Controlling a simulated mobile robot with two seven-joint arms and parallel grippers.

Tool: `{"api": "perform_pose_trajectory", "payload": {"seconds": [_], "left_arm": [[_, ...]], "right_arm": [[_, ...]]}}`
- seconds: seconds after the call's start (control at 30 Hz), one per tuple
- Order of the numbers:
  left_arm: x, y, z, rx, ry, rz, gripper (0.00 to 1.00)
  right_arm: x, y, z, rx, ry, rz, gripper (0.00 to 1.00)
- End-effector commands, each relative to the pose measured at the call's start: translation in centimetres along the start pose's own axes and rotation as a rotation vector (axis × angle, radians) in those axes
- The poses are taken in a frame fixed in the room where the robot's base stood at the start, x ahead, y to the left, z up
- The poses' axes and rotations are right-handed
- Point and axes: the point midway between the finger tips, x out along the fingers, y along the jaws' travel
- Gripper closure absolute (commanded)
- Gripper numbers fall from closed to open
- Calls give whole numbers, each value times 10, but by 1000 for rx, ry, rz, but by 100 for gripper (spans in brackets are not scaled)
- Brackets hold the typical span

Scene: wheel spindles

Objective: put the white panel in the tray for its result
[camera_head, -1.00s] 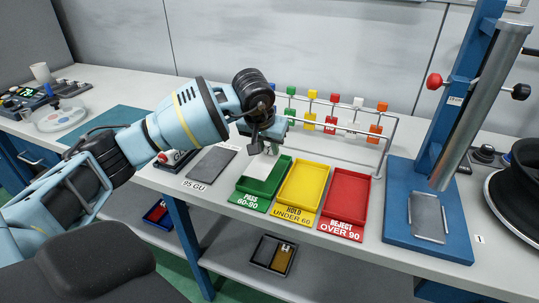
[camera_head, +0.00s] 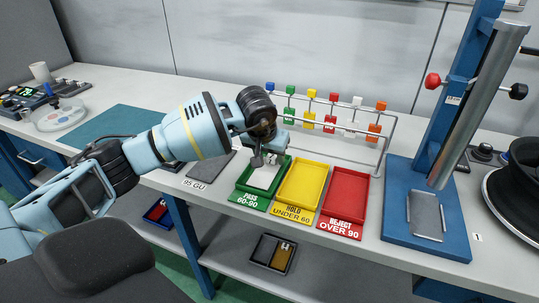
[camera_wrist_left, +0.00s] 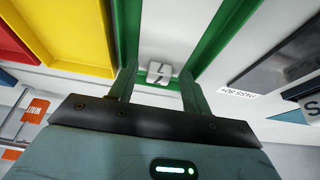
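The white panel (camera_head: 264,177) lies inside the green tray (camera_head: 237,188) labelled PASS 60-90. In the left wrist view the panel (camera_wrist_left: 180,35) lies between the green tray's walls (camera_wrist_left: 211,41), with a small pale grip block (camera_wrist_left: 159,72) on it. My left gripper (camera_head: 262,162) is low over the panel. In the wrist view its two fingers (camera_wrist_left: 159,88) stand apart on either side of the block, with a gap showing at each side. Whether the panel is flat on the tray floor is hard to tell. My right gripper is not in view.
The yellow HOLD tray (camera_head: 302,186) and red REJECT tray (camera_head: 346,196) stand empty to the right. A rack with coloured tags (camera_head: 331,124) is behind them. A dark plate (camera_head: 212,168) lies left of the green tray. A blue stand (camera_head: 400,225) is at right.

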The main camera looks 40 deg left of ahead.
Motion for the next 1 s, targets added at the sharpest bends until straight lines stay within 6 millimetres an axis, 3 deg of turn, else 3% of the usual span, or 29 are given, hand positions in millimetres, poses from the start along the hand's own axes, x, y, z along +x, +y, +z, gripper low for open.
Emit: {"api": "perform_pose_trajectory", "payload": {"seconds": [0.27, 0.7, 1.0], "left_arm": [[-9, 0, -2, 0, 2, 0, 52], [-90, 0, -2, 1, 4, 1, 52], [-120, 0, -1, 0, 0, 0, 52]], "right_arm": [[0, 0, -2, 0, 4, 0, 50], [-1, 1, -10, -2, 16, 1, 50], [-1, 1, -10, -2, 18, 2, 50]]}}
